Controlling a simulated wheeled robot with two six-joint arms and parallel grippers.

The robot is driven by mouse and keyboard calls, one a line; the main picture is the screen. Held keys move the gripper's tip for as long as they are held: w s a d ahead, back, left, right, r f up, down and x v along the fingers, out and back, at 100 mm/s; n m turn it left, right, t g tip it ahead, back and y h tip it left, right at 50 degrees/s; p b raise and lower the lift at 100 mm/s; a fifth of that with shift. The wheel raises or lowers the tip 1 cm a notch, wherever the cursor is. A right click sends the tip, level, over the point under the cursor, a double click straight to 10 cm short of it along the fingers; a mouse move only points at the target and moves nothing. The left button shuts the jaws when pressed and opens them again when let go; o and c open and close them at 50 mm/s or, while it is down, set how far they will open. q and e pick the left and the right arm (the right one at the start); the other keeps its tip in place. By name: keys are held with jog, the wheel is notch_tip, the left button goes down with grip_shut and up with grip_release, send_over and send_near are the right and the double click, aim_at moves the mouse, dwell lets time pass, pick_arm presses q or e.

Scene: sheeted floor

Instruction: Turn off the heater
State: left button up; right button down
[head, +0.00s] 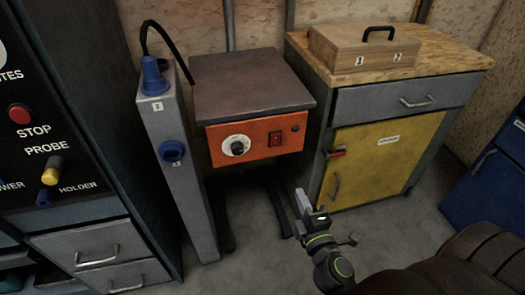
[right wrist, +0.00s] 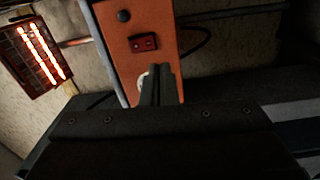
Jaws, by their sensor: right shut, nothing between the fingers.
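An orange control box (head: 258,152) under a dark flat top (head: 250,82) carries a white-rimmed dial (head: 237,146), a red rocker switch (head: 275,139) and a small dark button (head: 295,128). In the right wrist view the orange panel (right wrist: 137,62) shows the red switch (right wrist: 143,42); the dial is mostly hidden behind my fingers. A heater with glowing orange bars (right wrist: 34,50) shows at the left of the right wrist view, not in the head view. My right gripper (head: 312,205) is shut and empty, below and right of the box. My left gripper is not in view.
A grey post (head: 180,185) with blue knobs stands left of the box. A cabinet with a yellow door (head: 375,160) and a wooden case (head: 362,48) on top stands right. A dark console (head: 50,130) fills the left side. Bare floor (head: 260,255) lies in front.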

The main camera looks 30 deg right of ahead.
aim_at(277, 138)
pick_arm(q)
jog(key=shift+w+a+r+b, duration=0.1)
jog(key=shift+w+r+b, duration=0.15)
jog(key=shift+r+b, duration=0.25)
pick_arm(e)
jog(key=r, duration=0.2)
jog(key=a+r+n+t, duration=0.1)
jog(key=shift+w+r, duration=0.3)
jog(key=shift+w, duration=0.1)
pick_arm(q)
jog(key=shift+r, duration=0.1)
pick_arm(e)
jog(key=shift+w, duration=0.1)
